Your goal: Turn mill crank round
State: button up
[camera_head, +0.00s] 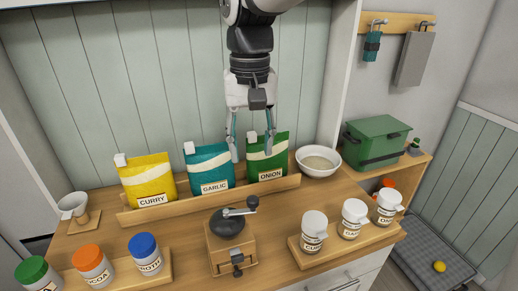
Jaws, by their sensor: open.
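The mill (231,246) is a wooden box with a dark round top, standing at the front middle of the wooden counter. My gripper (251,152) hangs fingers down above the back of the counter, in front of the garlic and onion bags. It is open and empty. It is apart from the crank, behind and above it in the picture. Whether the fingers touch the bags I cannot tell.
Curry (148,182), garlic (209,169) and onion (277,158) bags stand on a wooden rack. A white bowl (318,161) is right of them. Jars (314,231) stand right of the mill, others (145,254) left. A scoop cup (73,207) stands far left. A green box (376,141) is at right.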

aim_at(253, 199)
notch_tip(253, 199, down, 14)
jog(key=shift+w+p, duration=0.1)
jog(key=shift+p, duration=0.5)
grip_shut()
